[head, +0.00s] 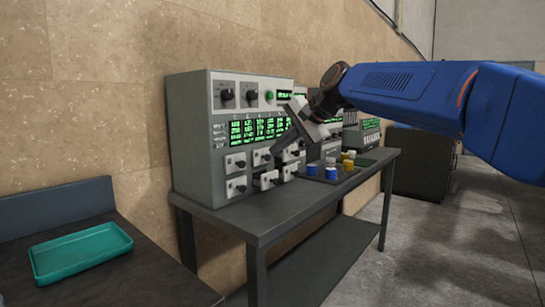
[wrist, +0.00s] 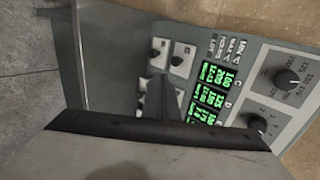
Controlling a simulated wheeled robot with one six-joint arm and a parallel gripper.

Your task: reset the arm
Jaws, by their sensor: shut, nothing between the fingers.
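My arm, with a blue link, reaches in from the right in the head view. My gripper (head: 286,145) is at its end, shut and empty, angled down in front of the control panel's switches. The grey control cabinet (head: 190,150) stands on the table and has dials, green lit displays and rows of switch modules. In the wrist view the dark gripper fingers (wrist: 160,98) point at the panel (wrist: 215,30) near the switch modules. I cannot tell whether the fingertips touch a switch. The gripper hides part of the panel's right side.
The cabinet's table (head: 262,225) has a lower shelf. A dark tray (head: 312,178) with blue, yellow and white containers sits right of the gripper. A teal tray (head: 45,274) lies on a dark bench at left. Another instrument stands behind. Open floor lies to the right.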

